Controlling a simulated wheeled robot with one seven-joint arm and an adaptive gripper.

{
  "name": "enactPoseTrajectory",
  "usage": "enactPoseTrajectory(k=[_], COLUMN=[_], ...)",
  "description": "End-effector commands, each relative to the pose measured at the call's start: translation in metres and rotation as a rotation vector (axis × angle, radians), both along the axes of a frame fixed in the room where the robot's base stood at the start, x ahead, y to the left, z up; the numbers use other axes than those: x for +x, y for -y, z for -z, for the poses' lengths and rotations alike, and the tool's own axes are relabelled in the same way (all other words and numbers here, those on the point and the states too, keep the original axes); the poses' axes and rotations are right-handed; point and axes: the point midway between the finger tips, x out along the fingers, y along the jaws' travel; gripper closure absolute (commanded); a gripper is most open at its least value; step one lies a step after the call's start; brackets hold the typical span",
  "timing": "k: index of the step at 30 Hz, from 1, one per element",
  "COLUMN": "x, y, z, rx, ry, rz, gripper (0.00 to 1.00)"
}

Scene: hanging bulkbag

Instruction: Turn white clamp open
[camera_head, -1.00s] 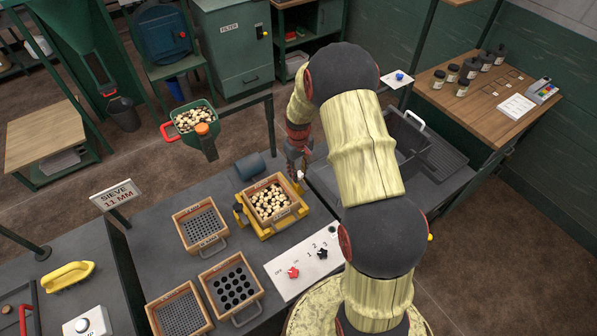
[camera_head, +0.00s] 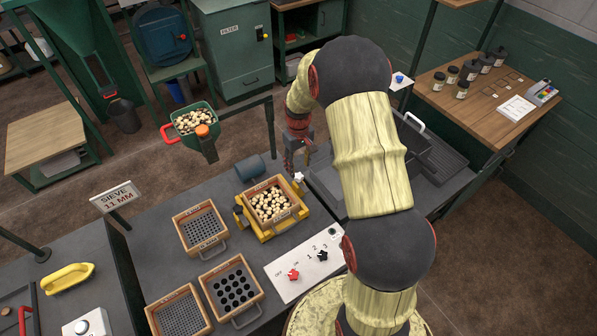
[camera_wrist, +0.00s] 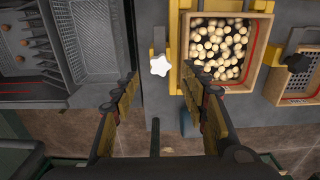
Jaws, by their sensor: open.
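The white clamp (camera_head: 299,177) is a small star-shaped knob at the far right corner of the yellow sieve frame (camera_head: 272,232). In the wrist view the white clamp (camera_wrist: 160,66) stands beside the frame's yellow edge, just beyond my fingertips and roughly midway between them. My gripper (camera_wrist: 159,84) is open and empty, one finger on each side of the line to the clamp, and apart from it. In the head view my gripper (camera_head: 297,158) is just behind the clamp, partly dark against the background.
A wooden sieve (camera_head: 248,196) full of pale round pieces sits in the yellow frame. A black knob (camera_head: 239,212) is on the frame's left side. A grey bin (camera_wrist: 76,45) lies left of the clamp in the wrist view. A blue-grey cylinder (camera_head: 250,167) is behind the frame.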

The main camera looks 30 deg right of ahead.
Motion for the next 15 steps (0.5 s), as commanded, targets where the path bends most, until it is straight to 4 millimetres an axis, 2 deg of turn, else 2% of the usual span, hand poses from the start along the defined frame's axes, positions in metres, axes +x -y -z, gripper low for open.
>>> enactPoseTrajectory(k=[1,6,10,15], x=[0.000,0.000,0.000,0.000], y=[0.000,0.000,0.000,0.000], z=[-0.012,-0.043,-0.058,-0.067], rx=[-0.001,-0.001,0.000,0.000], ry=[0.003,0.002,0.000,-0.001], rz=[0.000,0.000,0.000,0.000], gripper=[0.56,0.56,0.56,0.56])
